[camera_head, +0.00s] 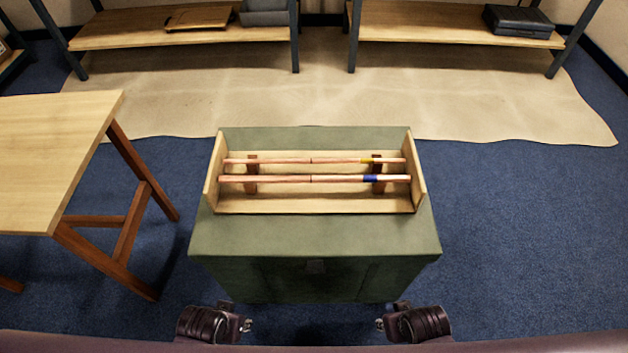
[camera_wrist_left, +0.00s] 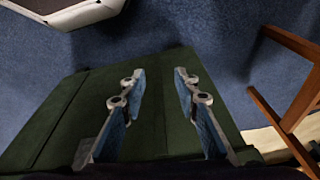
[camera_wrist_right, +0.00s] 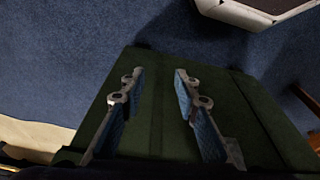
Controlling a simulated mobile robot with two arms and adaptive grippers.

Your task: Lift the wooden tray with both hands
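The wooden tray (camera_head: 300,204) is light wood with a raised panel at each end. It rests on top of a green chest (camera_head: 314,235) in the head view. Two copper pipes lie across brown supports in it: the rear pipe (camera_head: 280,161) has a yellow band, the front pipe (camera_head: 275,179) a blue band. My left gripper (camera_wrist_left: 160,75) and my right gripper (camera_wrist_right: 160,74) are both open and empty, fingers apart, with the green chest behind them. In the head view my wrists are low, on the near side of the chest, apart from the tray.
A wooden table (camera_head: 50,150) with reddish-brown legs stands left of the chest. Behind is a beige mat (camera_head: 330,95) on blue carpet, with shelves (camera_head: 455,30) at the back. The carpet (camera_head: 520,230) right of the chest is clear.

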